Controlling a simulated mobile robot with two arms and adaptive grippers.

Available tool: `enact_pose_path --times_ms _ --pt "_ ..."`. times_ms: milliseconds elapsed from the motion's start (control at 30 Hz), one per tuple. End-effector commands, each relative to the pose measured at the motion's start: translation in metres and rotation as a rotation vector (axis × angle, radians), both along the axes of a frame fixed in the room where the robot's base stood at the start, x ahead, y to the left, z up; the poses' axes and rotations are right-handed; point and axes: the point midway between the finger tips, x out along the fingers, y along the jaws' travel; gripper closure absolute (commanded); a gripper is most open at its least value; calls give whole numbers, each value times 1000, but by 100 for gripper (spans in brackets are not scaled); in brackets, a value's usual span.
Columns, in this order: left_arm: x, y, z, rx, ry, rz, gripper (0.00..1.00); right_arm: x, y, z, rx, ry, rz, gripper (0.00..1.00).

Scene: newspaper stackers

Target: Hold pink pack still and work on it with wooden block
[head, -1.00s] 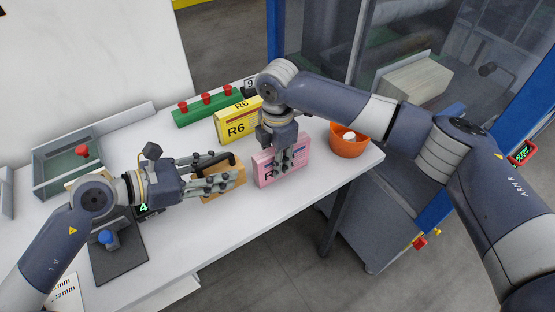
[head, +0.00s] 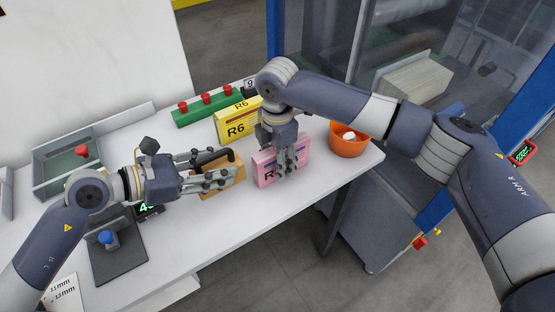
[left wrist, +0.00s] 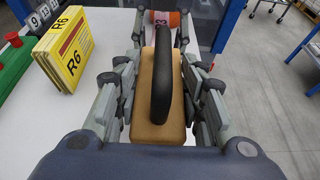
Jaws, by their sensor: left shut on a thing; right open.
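The pink pack (head: 266,172) stands upright near the front edge of the white table. My right gripper (head: 287,167) points down at the pack from above and is open, its fingers in front of part of the pack. The wooden block (head: 231,178), with a black handle on top, is just left of the pack. My left gripper (head: 217,170) is shut on it. In the left wrist view the block (left wrist: 145,100) lies between the fingers, its far end toward a small labelled face. I cannot tell whether block and pack touch.
A yellow R6 pack (head: 238,127) and a green bar with red knobs (head: 208,110) stand behind. An orange bowl (head: 348,146) is right of the pink pack. A grey tray (head: 60,175) and a dark scale (head: 118,258) are at left. The table's front edge is close.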

Motion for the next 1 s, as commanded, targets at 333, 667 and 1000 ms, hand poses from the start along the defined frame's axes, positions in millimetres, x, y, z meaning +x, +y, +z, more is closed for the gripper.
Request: enact_pose_path --times_ms 333,667,1000 --pt "0 0 1 -2 -1 0 94 1 1 66 3 -4 0 52" --pt "0 0 1 -2 -1 0 94 1 1 112 1 -1 0 52" --pt "0 0 1 -1 -2 0 94 1 0 117 1 0 0 52"
